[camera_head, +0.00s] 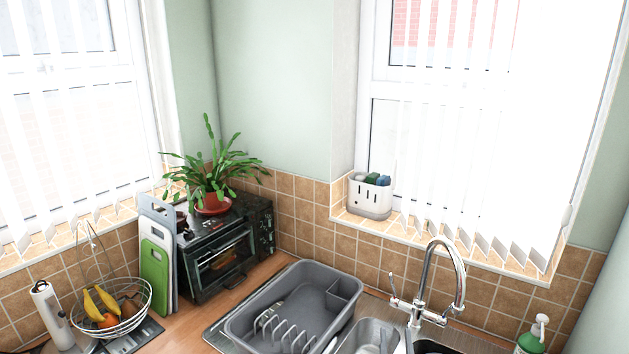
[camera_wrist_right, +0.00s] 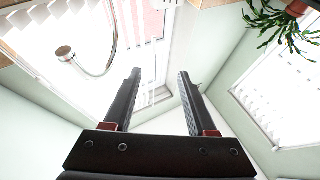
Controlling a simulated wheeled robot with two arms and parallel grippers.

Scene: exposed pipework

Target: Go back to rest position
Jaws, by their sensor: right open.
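My right gripper (camera_wrist_right: 160,76) shows in the right wrist view, with its two dark fingers apart and nothing between them. It is held in free air, with the walls and windows behind it. This view appears upside down, with the tap (camera_wrist_right: 85,60) at upper left and the potted plant (camera_wrist_right: 285,22) at upper right. I cannot make out either gripper in the head view. My left gripper is not seen in any view.
In the head view, a grey dish rack (camera_head: 305,290) stands beside the sink tap (camera_head: 440,275). A small oven (camera_head: 215,255) carries the potted plant (camera_head: 212,180). A fruit basket (camera_head: 112,308) and cutting boards (camera_head: 155,265) stand left. A soap bottle (camera_head: 533,340) is lower right.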

